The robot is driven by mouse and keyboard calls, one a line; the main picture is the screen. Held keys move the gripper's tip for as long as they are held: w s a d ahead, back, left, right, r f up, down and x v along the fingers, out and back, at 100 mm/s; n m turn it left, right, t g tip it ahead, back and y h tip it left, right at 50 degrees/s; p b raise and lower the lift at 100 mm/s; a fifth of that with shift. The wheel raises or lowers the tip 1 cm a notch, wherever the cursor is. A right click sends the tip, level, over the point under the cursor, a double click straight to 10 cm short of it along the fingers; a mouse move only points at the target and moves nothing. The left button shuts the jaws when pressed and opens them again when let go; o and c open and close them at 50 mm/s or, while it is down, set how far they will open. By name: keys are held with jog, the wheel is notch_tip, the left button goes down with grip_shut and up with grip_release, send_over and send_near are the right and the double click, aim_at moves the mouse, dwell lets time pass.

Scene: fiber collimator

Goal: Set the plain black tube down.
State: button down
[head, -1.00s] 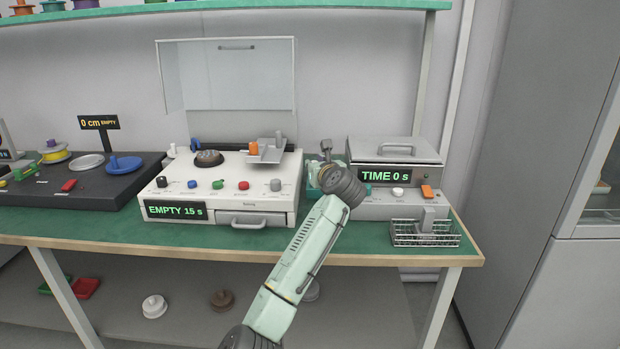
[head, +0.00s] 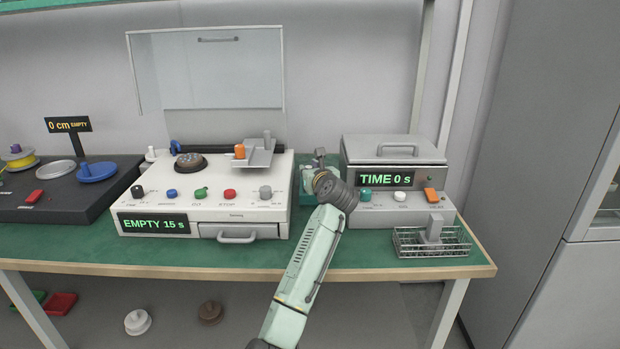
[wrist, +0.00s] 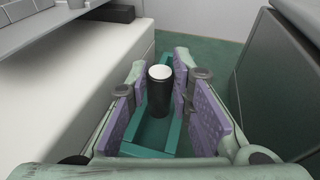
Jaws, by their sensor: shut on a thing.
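The plain black tube (wrist: 159,97) stands upright between the purple-padded fingers of my gripper (wrist: 160,78) in the wrist view, with its pale top end facing up. My gripper is shut on it. A teal holder (wrist: 150,140) with raised edges lies below and around the tube's lower end. I cannot tell whether the tube touches it. In the head view my gripper (head: 318,163) is in the gap between the white machine and the grey TIME unit. The tube cannot be made out there.
The white machine (head: 215,172) with an open clear lid stands left of my gripper. The grey TIME unit (head: 395,165) stands close on the right. A wire basket (head: 430,242) sits at the bench's front right. The green bench top (head: 330,255) is clear in front of the machines.

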jog(key=shift+f, duration=1.4)
jog(key=shift+f, duration=0.1)
jog(key=c, duration=1.4)
grip_release()
jog(key=shift+c, duration=0.2)
